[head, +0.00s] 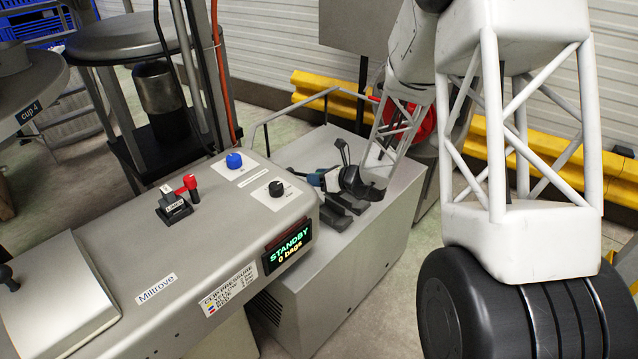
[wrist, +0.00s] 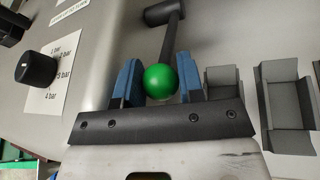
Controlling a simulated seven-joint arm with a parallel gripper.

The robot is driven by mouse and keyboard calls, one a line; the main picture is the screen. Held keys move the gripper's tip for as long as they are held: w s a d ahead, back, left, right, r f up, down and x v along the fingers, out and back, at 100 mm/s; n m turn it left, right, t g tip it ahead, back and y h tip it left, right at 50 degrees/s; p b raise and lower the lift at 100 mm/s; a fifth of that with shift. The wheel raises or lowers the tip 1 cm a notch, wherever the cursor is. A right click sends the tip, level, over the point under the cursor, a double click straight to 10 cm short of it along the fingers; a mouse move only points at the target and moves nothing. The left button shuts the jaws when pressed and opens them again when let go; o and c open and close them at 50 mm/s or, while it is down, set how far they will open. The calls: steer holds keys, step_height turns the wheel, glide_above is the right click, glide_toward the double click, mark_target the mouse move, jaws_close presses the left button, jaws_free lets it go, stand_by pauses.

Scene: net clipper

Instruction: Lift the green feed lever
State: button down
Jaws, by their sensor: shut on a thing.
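The green feed lever shows in the wrist view as a round green knob (wrist: 161,82) on a dark grey rod (wrist: 172,42), with a dark rounded end at the rod's far side. My gripper (wrist: 158,85) has its two blue fingers shut on the green knob, one on each side. In the head view my gripper (head: 318,179) is at the right end of the grey machine, over the lower grey cabinet. The green knob cannot be made out in the head view, hidden by my gripper.
A black pressure dial (head: 276,188), a blue button (head: 234,160) and a red-handled lever (head: 188,183) stand on the machine top. The display (head: 288,247) reads STANDBY, 0 bags. Grey brackets (wrist: 286,95) lie right of my fingers in the wrist view.

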steer(key=shift+w+a+r+g+h, duration=0.15)
steer(key=shift+r+g+h, duration=0.1)
steer(key=shift+r+h, duration=0.15)
steer(key=shift+w+a+r+g+h, duration=0.2)
steer(key=shift+r+g+h, duration=0.1)
steer(key=shift+r, duration=0.25)
steer(key=shift+w+a+r+g+h, duration=0.15)
steer(key=shift+r+g+h, duration=0.15)
steer(key=shift+r, duration=0.15)
steer(key=shift+w+a+r, duration=0.35)
steer(key=shift+r, duration=0.25)
steer(key=shift+w+a+r, duration=0.3)
steer(key=shift+w+r, duration=0.05)
steer(key=shift+r, duration=0.2)
steer(key=shift+w+a+r, duration=0.7)
steer(key=shift+r, duration=0.1)
steer(key=c, duration=0.8)
jaws_free()
steer(key=shift+o, duration=0.2)
steer(key=shift+s+d, duration=0.1)
steer(key=v, duration=0.7)
steer(key=shift+d, duration=0.2)
